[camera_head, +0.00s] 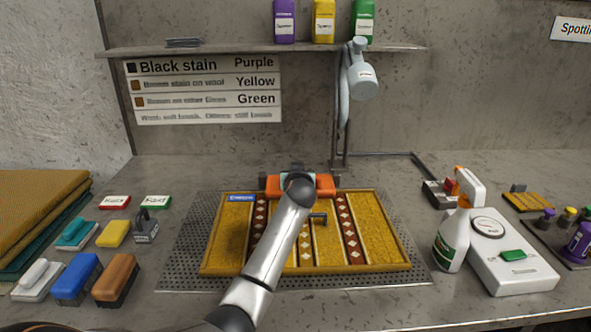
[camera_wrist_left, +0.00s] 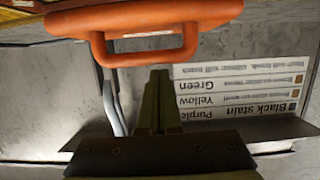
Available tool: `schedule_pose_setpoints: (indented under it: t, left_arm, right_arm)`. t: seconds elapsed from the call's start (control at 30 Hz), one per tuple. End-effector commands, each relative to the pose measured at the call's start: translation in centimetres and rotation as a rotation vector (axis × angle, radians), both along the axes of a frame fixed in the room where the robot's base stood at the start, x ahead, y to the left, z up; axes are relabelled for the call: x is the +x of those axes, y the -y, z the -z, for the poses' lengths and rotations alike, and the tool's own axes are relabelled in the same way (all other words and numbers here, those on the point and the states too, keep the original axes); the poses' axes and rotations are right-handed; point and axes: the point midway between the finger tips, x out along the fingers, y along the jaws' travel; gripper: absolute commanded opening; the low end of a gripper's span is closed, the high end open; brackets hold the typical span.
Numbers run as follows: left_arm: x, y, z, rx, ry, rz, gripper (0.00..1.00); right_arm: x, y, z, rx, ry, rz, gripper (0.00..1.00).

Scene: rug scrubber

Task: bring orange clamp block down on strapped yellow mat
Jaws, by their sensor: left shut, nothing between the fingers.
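The orange clamp block (camera_head: 325,185) stands at the back edge of the yellow mat (camera_head: 378,225), partly hidden behind my left arm. In the left wrist view it shows as an orange loop handle (camera_wrist_left: 160,22) across the top. My left gripper (camera_wrist_left: 158,75) is shut and empty, its tips just below the handle in that picture; I cannot tell whether they touch it. In the head view my left wrist hides the fingers. The mat has patterned bands and lies on a perforated grey plate (camera_head: 183,258). My right gripper is not in view.
Brushes and blocks, including a blue one (camera_head: 77,280), stand at the left beside folded mats (camera_head: 38,205). A spray bottle (camera_head: 455,240) and white scale (camera_head: 512,262) stand at the right. A pale hanging tool (camera_head: 362,75) is behind the clamp, below the shelf (camera_head: 230,48).

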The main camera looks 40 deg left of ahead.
Motion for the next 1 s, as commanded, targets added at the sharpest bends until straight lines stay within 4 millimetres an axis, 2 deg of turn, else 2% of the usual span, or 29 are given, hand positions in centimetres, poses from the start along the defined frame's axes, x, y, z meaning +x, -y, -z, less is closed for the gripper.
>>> schedule_pose_setpoints:
  t: [0.13, 1.0]
  left_arm:
    - [-0.4, 0.3, 0.6, 0.001, 0.001, -0.001, 0.00]
    - [-0.8, 0.6, 1.6, -0.002, -0.004, -0.001, 0.00]
  right_arm:
    - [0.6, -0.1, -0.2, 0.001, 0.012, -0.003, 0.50]
    - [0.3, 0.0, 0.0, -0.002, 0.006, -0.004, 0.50]
